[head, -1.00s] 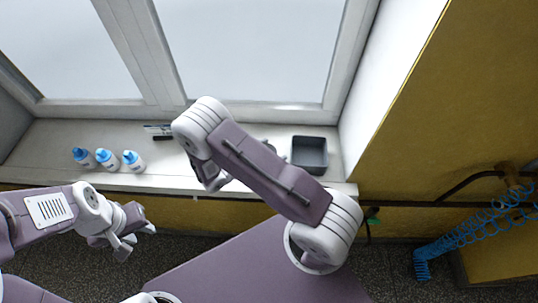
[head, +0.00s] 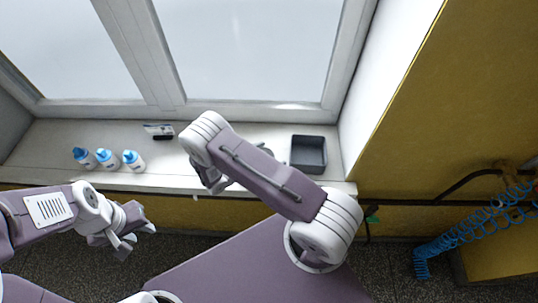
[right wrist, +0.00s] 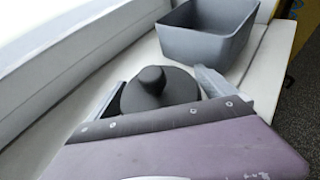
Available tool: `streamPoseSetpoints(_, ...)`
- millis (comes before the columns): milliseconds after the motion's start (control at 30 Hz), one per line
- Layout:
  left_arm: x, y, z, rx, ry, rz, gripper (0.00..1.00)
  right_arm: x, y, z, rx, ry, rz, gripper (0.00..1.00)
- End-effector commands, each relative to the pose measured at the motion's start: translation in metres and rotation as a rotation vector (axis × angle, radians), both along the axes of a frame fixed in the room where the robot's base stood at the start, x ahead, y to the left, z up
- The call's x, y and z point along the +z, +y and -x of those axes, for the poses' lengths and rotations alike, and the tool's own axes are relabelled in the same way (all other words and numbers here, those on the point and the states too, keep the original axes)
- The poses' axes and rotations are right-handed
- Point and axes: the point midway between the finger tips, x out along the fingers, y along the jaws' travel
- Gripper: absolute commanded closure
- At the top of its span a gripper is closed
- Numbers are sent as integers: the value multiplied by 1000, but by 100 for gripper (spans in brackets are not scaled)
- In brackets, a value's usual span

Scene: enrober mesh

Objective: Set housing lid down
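The housing lid (right wrist: 160,92) is a dark grey round disc with a knob in the right wrist view. It sits between the two fingers of my right gripper (right wrist: 160,98), which look closed against its sides. Its underside is hidden, so I cannot tell whether it touches the white sill (right wrist: 85,88). In the head view my right gripper (head: 240,165) is over the sill, mostly hidden by my arm, and the lid is hard to make out. My left gripper (head: 138,238) is open and empty in front of the sill, at the lower left.
A grey open bin (head: 309,154) stands on the sill to the right of my right gripper; it looks empty. Several white bottles with blue caps (head: 105,158) stand at the left. A small dark item (head: 162,137) lies behind. Blue coiled hose (head: 470,230) hangs at the right.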

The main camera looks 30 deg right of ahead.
Motion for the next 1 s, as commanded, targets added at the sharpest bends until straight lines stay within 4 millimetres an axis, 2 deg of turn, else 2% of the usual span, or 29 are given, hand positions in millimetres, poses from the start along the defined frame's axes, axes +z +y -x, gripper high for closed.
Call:
streamPoseSetpoints(367,3,0,0,0,0,0,64,5,3,0,2,-1,0,1)
streamPoseSetpoints(733,-21,0,0,0,0,0,64,36,84,19,5,-3,-1,1)
streamPoseSetpoints(900,-24,0,0,0,0,0,64,47,104,24,2,-2,-1,1)
streamPoseSetpoints(1000,-24,0,0,0,0,0,64,49,108,26,0,-1,-1,1)
